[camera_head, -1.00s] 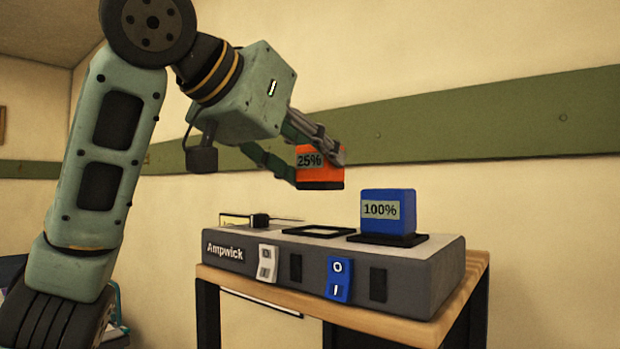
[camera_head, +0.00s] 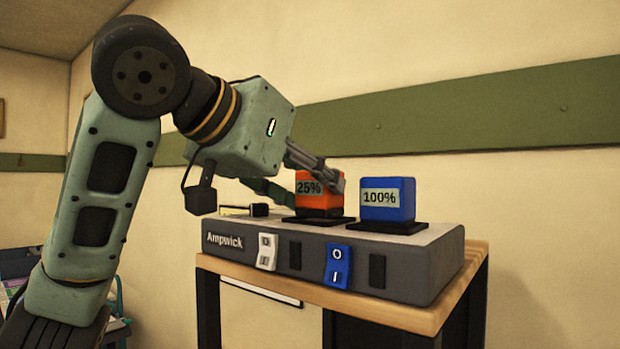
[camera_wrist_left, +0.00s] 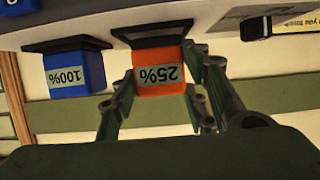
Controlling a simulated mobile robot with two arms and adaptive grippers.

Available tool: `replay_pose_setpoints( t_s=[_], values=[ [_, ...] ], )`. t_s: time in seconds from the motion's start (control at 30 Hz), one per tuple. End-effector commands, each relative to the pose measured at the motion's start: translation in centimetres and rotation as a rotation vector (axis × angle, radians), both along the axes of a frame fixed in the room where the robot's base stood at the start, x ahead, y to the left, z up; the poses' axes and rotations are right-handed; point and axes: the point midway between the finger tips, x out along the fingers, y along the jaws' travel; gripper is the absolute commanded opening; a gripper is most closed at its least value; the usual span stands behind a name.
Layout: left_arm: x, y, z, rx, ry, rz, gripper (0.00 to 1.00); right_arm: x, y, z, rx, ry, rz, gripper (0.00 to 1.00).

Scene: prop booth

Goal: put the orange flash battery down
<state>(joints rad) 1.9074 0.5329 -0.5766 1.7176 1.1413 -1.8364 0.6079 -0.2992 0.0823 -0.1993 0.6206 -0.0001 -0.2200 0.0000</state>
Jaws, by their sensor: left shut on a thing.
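The orange flash battery (camera_head: 312,203), labelled 25%, is upright at the left black-framed slot (camera_head: 319,220) of the grey Ampwick charger (camera_head: 225,241). Its dark lower end meets the slot; I cannot tell whether it is fully seated. My left gripper (camera_head: 318,184) is shut on the battery, with a finger on each side. The left wrist view shows the orange battery (camera_wrist_left: 160,74) between the two fingers (camera_wrist_left: 160,98), upside down in that picture. My right gripper is in neither view.
A blue battery (camera_head: 388,198) labelled 100% stands in the right slot, close beside the orange one. A white switch (camera_head: 267,252) and a blue switch (camera_head: 338,267) are on the charger's front. The charger sits on a wooden-topped table (camera_head: 455,290).

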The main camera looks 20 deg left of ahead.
Motion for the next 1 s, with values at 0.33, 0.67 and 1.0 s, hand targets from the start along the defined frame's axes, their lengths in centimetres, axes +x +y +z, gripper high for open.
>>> replay_pose_setpoints(
  t_s=[0.33,0.67,1.0],
  values=[
    [0.0,0.0,-0.1,0.0,0.0,0.0,0.6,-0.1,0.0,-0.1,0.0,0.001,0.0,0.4],
    [0.0,0.0,0.1,0.0,0.0,0.0,0.6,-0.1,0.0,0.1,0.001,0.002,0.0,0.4],
    [-3.6,1.3,2.5,-0.001,-0.006,0.0,0.6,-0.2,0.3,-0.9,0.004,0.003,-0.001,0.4]
  ],
)
